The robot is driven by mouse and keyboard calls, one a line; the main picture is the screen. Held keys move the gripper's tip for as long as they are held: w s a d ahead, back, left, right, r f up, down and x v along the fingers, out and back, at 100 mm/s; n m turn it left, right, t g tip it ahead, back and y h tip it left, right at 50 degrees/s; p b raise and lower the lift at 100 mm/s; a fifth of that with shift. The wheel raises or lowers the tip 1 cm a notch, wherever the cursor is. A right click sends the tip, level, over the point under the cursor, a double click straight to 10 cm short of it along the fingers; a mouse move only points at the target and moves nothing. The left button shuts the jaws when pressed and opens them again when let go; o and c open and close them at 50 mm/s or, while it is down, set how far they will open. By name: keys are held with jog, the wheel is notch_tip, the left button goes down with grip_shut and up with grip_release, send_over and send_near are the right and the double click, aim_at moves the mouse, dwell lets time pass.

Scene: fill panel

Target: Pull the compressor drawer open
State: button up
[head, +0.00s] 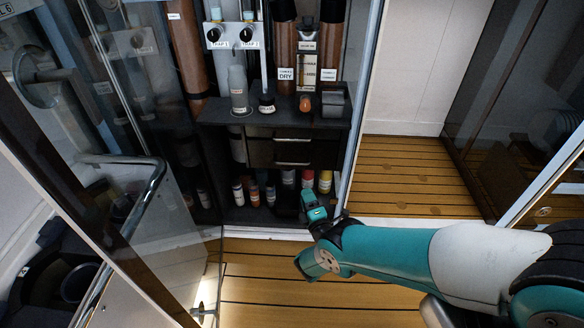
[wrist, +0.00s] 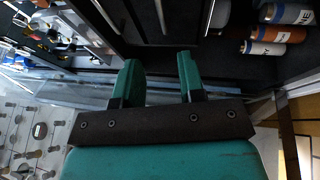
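The compressor drawer (head: 275,153) is a dark front in the middle of the cabinet, under the shelf with the gauges. It looks shut, flush with the cabinet. A pale horizontal bar handle (head: 293,163) crosses it, and another light strip runs along its upper edge. My gripper (head: 309,198) is below and slightly right of the drawer, in front of the lower shelf, apart from the handle. In the wrist view its two teal fingers (wrist: 160,77) stand apart with nothing between them. Light bars (wrist: 160,17) on a dark front show beyond the fingertips, turned sideways.
Several bottles (head: 254,194) stand on the lower shelf; some show at the right of the wrist view (wrist: 270,33). A glass door (head: 135,120) stands open at the left. Wooden floor (head: 410,170) is clear at the right.

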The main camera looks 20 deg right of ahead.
jog(key=b, duration=0.5)
send_near(292, 163)
jog(key=x, duration=0.2)
jog(key=shift+f+b+x, duration=0.1)
jog(key=shift+b+x, duration=1.9)
jog(key=shift+b, duration=1.55)
jog(key=shift+f+b+x, duration=0.15)
jog(key=shift+b+x, duration=1.85)
jog(key=shift+b, duration=1.55)
jog(key=shift+w, duration=0.1)
jog(key=shift+c, duration=0.3)
grip_shut()
